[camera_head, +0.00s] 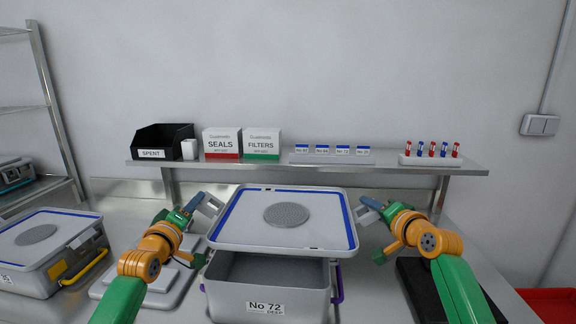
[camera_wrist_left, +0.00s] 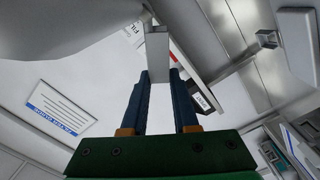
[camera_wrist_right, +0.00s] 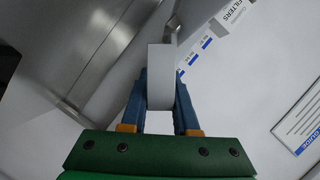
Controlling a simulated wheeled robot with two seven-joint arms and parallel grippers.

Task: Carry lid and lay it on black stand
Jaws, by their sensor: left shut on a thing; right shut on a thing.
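The lid (camera_head: 325,232) is a grey plate with a blue border line and a round perforated patch. It hangs roughly level above the open grey container labelled No 72 (camera_head: 230,294), with a gap showing at the front. My left gripper (camera_head: 208,204) is shut on a tab at the lid's left side; the tab shows between its fingers in the left wrist view (camera_wrist_left: 158,58). My right gripper (camera_head: 368,210) is shut on the tab at the right side, also seen in the right wrist view (camera_wrist_right: 160,78). The black stand (camera_head: 408,272) lies at the right, partly hidden by my right arm.
A closed container (camera_head: 28,262) with a yellow latch stands at the left. A light grey stand (camera_head: 112,290) lies under my left arm. A shelf (camera_head: 400,169) behind holds a black SPENT bin (camera_head: 150,153), two boxes, labelled holders and a rack of red and blue items. A red bin is at the lower right.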

